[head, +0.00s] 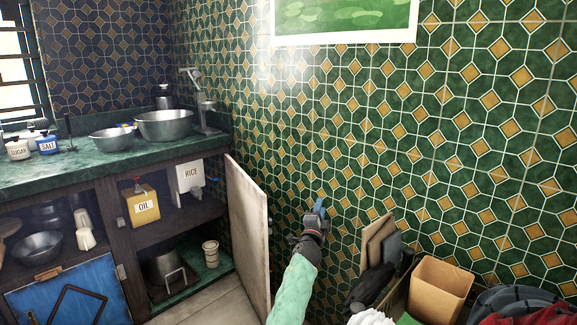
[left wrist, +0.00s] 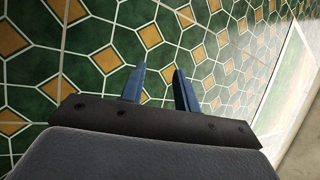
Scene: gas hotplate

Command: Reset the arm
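My left gripper (head: 319,206) is raised in front of the green tiled wall, to the right of the open cabinet door. Its arm, in a light green sleeve, comes up from the bottom of the head view. In the left wrist view the two blue fingers (left wrist: 158,68) stand apart with only wall tiles showing behind them. The gripper is open and empty. My right gripper is not in view.
An open cabinet door (head: 247,235) stands just left of my left arm. The counter (head: 95,157) with metal bowls (head: 164,125) is at the left. Cardboard boxes (head: 438,289) and other items crowd the lower right. The floor (head: 205,300) before the cabinet is bare.

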